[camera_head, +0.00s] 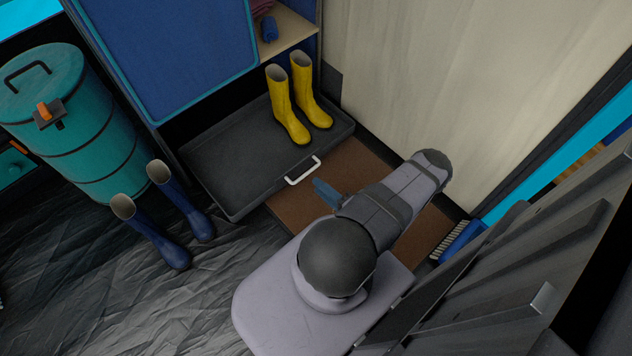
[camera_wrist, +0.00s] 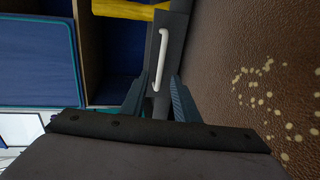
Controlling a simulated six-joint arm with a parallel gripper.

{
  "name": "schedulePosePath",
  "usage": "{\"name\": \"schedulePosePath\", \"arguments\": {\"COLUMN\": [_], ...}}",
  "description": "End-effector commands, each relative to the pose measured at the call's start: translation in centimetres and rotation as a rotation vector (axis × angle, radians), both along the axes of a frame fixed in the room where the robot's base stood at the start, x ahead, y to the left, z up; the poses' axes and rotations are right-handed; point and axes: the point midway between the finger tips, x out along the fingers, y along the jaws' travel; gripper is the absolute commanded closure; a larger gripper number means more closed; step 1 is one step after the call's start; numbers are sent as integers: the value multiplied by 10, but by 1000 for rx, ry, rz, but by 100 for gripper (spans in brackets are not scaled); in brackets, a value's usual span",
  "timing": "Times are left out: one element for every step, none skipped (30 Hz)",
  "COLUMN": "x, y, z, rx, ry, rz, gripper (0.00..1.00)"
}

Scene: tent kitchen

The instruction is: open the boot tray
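The boot tray (camera_head: 225,160) is a dark, shallow, low-walled tray that stands out from under the blue cabinet. A pair of yellow boots (camera_head: 286,110) stands at its right end. A white bar handle (camera_head: 303,171) is on the tray's front wall; it also shows in the wrist view (camera_wrist: 161,55). My gripper (camera_head: 322,190) is just in front of the handle, over the brown mat. In the wrist view my gripper (camera_wrist: 159,82) is open, with the near end of the handle seen between its fingers. Whether they touch it I cannot tell.
The brown mat (camera_head: 290,205) lies in front of the tray and has pale spots in the wrist view. Blue boots (camera_head: 185,200) stand on the dark groundsheet at the left. A teal barrel (camera_head: 75,130) is behind them. A blue brush (camera_head: 460,240) lies at the right.

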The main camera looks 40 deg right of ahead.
Motion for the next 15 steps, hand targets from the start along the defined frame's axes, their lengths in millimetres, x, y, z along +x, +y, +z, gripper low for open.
{"name": "schedulePosePath", "arguments": {"x": [-5, -7, -9, -10, -12, -13, -14, -14, -15, -15, -15, -15, -15, -15, -15], "y": [-1, -1, -1, -1, -1, 0, 0, 0, 0, 0, 0, 0, 0, 0, 0], "z": [2, 3, 3, 3, 3, 3, 3, 3, 3, 3, 3, 3, 3, 3, 3], "rx": [0, -1, 0, -1, -1, -1, -1, -1, -2, -2, -2, -2, -2, -2, -2], "ry": [0, 0, 0, 0, 0, 1, 1, 0, 0, 0, 0, 0, 0, 0, 0], "rz": [-4, -3, -2, -2, -2, -1, -1, 0, 0, 0, 0, 0, 1, 1, 0], "gripper": [72, 72, 72, 72, 72, 72, 72, 72, 72, 72, 72, 72, 72, 72, 72]}}
